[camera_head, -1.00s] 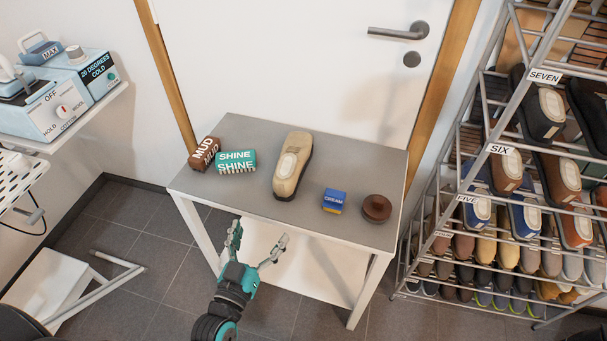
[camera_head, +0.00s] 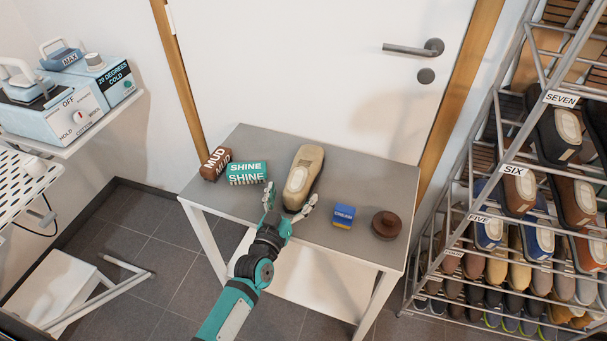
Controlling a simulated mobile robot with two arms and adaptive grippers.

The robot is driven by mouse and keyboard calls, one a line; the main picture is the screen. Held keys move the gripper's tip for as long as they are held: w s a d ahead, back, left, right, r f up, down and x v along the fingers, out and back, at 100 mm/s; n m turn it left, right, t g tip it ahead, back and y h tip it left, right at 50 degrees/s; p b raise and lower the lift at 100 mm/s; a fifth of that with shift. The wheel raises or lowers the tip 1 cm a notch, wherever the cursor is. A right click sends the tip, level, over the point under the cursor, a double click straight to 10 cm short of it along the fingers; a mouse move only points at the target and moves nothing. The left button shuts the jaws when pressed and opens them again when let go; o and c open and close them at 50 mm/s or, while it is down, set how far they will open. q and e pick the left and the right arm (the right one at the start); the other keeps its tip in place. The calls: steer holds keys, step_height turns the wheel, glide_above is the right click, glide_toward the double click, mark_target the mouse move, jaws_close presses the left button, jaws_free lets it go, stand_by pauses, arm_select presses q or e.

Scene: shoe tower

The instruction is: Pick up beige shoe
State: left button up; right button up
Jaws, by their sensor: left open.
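The beige shoe (camera_head: 303,176) lies on the grey table (camera_head: 346,180), between the teal brush and the blue cream box. Its near end points toward me. My left gripper (camera_head: 291,198) is open, with one finger on each side of the shoe's near end. I cannot tell whether the fingers touch it. My right gripper is not in view.
On the table stand a brown mud brush (camera_head: 215,164), a teal shine brush (camera_head: 247,174), a blue cream box (camera_head: 343,216) and a round brown tin (camera_head: 386,225). A door (camera_head: 330,70) is behind.

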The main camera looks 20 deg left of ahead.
arm_select(q)
steer(key=shift+w+d+f, duration=0.1)
steer(key=shift+w, duration=0.7)
steer(key=shift+c, duration=0.5)
steer(key=c, duration=1.3)
steer(key=shift+c, duration=0.8)
steer(key=shift+r, duration=0.2)
